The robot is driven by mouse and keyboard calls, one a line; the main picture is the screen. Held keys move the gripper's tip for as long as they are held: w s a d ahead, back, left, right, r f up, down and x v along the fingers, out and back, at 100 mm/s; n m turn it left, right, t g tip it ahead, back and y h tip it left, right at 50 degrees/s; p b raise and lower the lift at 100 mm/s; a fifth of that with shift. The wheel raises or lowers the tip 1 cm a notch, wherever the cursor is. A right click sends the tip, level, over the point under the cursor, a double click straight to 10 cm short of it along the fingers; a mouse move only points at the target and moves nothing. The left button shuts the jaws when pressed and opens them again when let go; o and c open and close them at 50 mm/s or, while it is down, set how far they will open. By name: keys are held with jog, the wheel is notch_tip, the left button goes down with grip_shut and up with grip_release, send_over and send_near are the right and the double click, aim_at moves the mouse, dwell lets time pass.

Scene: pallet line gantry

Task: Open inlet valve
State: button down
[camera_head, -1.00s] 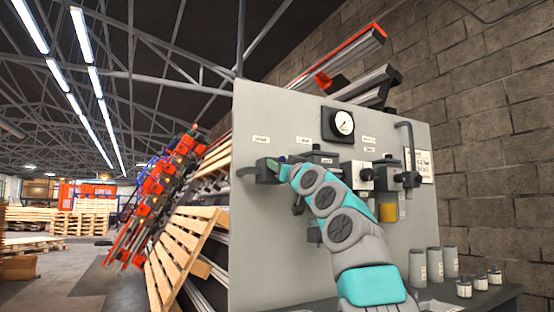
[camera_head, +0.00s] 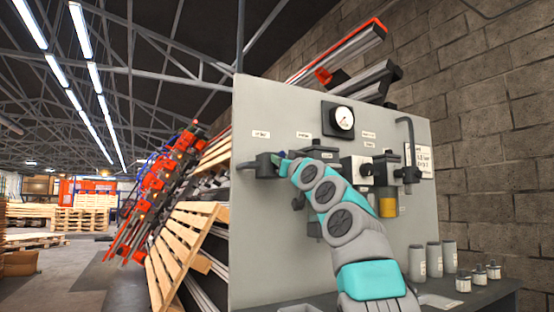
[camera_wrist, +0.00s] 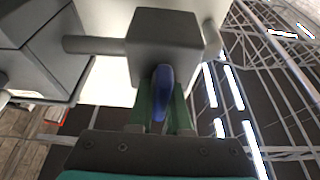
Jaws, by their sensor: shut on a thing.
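The inlet valve (camera_head: 263,164) is a dark grey block on a short pipe, at the left edge of the light grey panel, below a small label. In the wrist view its square body (camera_wrist: 165,38) fills the top middle, with pipe stubs to each side. Its blue handle (camera_wrist: 162,84) points down toward my gripper. My gripper (camera_wrist: 163,112) has green fingers, one on each side of the handle, shut on it. In the head view my gripper (camera_head: 284,160) is at the valve, and my wrist hides most of the handle.
The panel (camera_head: 270,255) carries a round gauge (camera_head: 342,118), a grey unit with a yellow bowl (camera_head: 388,205) and a bent pipe (camera_head: 407,135). Grey canisters (camera_head: 417,263) and small jars stand at lower right. A pallet (camera_head: 183,247) leans at left; the floor beyond is open.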

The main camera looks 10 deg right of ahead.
jog(key=shift+m+h, duration=0.4)
jog(key=shift+m, duration=0.2)
jog(key=shift+w+d+f+m+g+h+p, duration=0.1)
jog(key=shift+d+f+m+g+h+p, duration=0.35)
jog(key=shift+m+h+p, duration=2)
jog(key=shift+w+d+f+m+g+h, duration=0.15)
jog(key=shift+m+g, duration=0.55)
jog(key=shift+m, duration=3.9)
jog(key=shift+w+d+f+m+g+h+p, duration=0.1)
jog(key=shift+d+f+m+g+h+p, duration=0.35)
jog(key=shift+m+h+p, duration=2)
jog(key=shift+s+a+r+m+y+b, duration=0.1)
jog(key=shift+a+m+y+b, duration=0.1)
jog(key=shift+m+y+b, duration=1)
jog(key=c, duration=0.9)
grip_release()
jog(key=shift+o, duration=0.2)
